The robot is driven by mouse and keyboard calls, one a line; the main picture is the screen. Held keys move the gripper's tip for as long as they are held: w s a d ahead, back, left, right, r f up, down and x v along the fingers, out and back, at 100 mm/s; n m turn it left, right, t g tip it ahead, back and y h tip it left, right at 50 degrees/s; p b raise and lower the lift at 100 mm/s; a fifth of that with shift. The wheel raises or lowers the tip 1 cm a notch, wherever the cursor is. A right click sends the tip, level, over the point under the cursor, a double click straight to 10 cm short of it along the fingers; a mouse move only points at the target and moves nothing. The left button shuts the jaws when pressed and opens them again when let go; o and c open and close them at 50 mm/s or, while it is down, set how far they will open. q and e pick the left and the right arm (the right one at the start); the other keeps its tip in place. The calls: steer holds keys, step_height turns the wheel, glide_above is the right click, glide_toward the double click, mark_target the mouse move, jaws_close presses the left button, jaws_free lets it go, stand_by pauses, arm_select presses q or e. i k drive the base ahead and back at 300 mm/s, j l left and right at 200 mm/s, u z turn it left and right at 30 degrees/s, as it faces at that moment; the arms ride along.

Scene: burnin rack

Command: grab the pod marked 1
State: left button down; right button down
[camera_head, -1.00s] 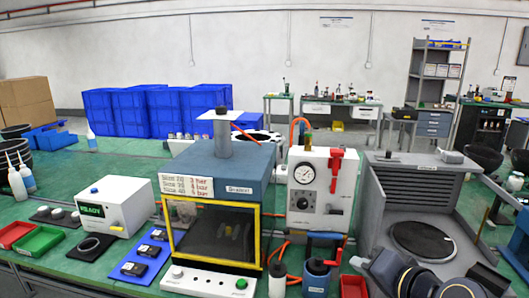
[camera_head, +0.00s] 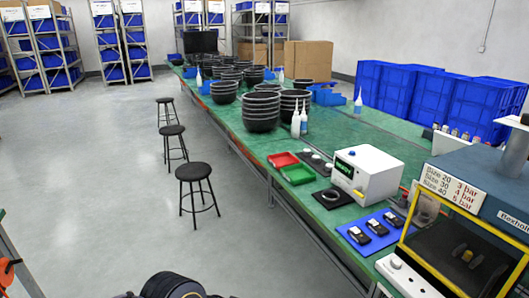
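Three small black pods lie in a row on a blue mat (camera_head: 365,250) at the right of the head view: a near pod (camera_head: 358,235), a middle pod (camera_head: 376,227) and a far pod (camera_head: 392,219). Their markings are too small to read, so I cannot tell which is marked 1. Neither gripper is in view. Only a dark rounded part, apparently of my own arm, shows at the bottom edge.
Beside the mat stand a white box with a green display (camera_head: 370,174) and a yellow-framed press (camera_head: 440,275). Red (camera_head: 283,160) and green (camera_head: 297,175) trays and stacked black bowls (camera_head: 260,112) lie farther along the bench. Stools (camera_head: 193,172) stand on open floor at left.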

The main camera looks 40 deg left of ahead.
mark_target(306, 152)
steer(key=u, duration=0.9)
steer(key=i+j+z, duration=0.4)
steer(key=i+j, duration=1.2)
